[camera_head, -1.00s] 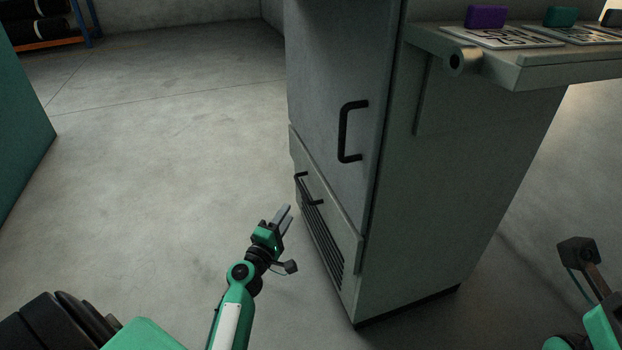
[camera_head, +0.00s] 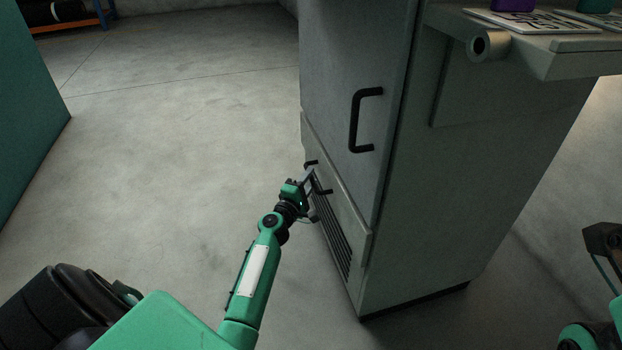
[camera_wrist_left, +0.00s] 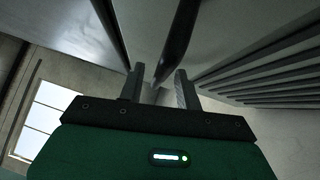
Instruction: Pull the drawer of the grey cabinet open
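The grey cabinet (camera_head: 345,90) stands right of centre in the head view, with a tall door above and a drawer (camera_head: 337,215) with dark slots below. In the left wrist view the dark handle (camera_wrist_left: 180,45) runs down between the two fingers of my left gripper (camera_wrist_left: 160,90). The fingers are apart, with gaps beside the bar. My right arm shows at the right edge; its fingers are not clearly visible.
The door's black handle (camera_head: 356,120) sticks out above the drawer. A shelf (camera_head: 570,62) with printed cards juts from the cabinet's right side. A teal block (camera_head: 30,110) stands at the far left. The floor (camera_head: 190,140) left of the cabinet is clear.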

